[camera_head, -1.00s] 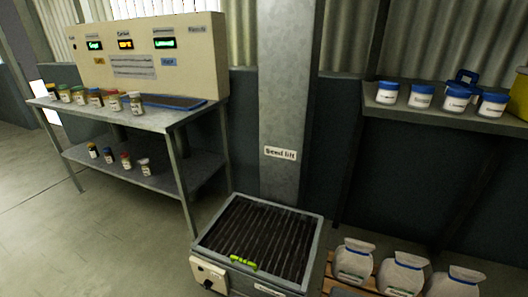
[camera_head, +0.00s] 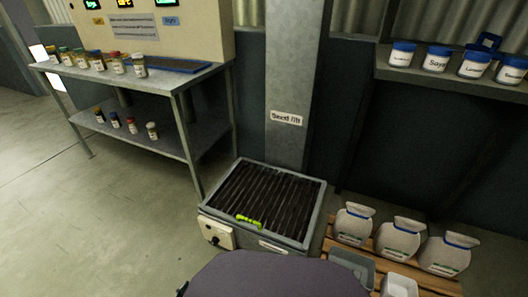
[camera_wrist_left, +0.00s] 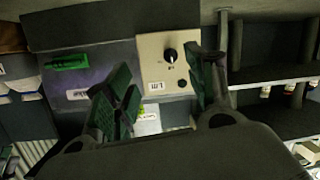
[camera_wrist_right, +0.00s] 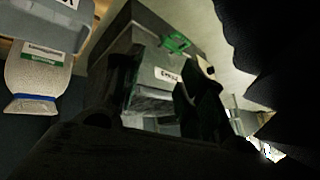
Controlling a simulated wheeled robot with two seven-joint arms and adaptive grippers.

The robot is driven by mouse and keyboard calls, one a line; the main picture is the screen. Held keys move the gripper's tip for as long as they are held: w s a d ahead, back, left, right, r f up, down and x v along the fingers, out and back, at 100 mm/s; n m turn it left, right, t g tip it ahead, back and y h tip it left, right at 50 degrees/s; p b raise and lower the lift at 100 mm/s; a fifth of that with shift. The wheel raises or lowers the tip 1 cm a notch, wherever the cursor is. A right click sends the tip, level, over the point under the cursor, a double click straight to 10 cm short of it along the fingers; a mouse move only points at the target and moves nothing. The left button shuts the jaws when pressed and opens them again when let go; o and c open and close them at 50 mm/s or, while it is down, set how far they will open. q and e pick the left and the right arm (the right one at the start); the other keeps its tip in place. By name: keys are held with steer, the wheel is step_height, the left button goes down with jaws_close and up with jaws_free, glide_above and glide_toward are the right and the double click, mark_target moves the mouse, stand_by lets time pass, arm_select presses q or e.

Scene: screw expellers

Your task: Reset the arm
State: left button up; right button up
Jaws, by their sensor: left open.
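My left gripper (camera_wrist_left: 162,95) is open and empty in the left wrist view, its green-padded fingers spread in front of a beige control panel (camera_wrist_left: 154,62) with a black knob. My right gripper (camera_wrist_right: 162,95) looks open and empty in the dark right wrist view. The seed lift's grated box (camera_head: 262,205) stands on the floor in the head view, with a green handle (camera_head: 249,221) and a beige panel (camera_head: 216,233) on its front left. A dark purple-grey part of my own body fills the bottom of the head view. The gripper fingers are not clear there.
A metal table (camera_head: 150,90) with several small jars stands at the left. A shelf (camera_head: 450,82) with blue-lidded jars is above. The left floor is clear.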

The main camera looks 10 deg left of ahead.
arm_select(q)
steer(key=w+d+r+g+y, duration=0.2)
steer(key=w+d+r+g, duration=0.3)
steer(key=w+d+r, duration=0.35)
steer(key=s+r+g, duration=0.2)
steer(key=s+r, duration=0.1)
steer(key=r, duration=0.3)
steer(key=s+d+r+m+g, duration=0.1)
steer(key=s+r+g, duration=0.1)
steer(key=s+r, duration=0.2)
steer(key=s+d+r+g+y, duration=0.1)
steer(key=s+r+g, duration=0.1)
steer(key=r, duration=0.8)
steer(key=shift+s+d+m+p, duration=0.2)
steer(key=shift+s+m+p, duration=0.2)
steer(key=shift+s, duration=0.35)
arm_select(e)
steer(key=s+d+r+g+h, duration=0.1)
steer(key=d+r+h, duration=0.3)
steer(key=d+r, duration=0.5)
steer(key=shift+d+g, duration=0.25)
steer(key=shift+g, duration=0.65)
arm_select(q)
steer(key=w+p, duration=0.1)
steer(key=p, duration=0.2)
steer(key=shift+d+f, duration=0.1)
steer(key=shift+f, duration=0.25)
arm_select(e)
steer(key=shift+w+a+f, duration=0.1)
steer(key=shift+w+f, duration=0.35)
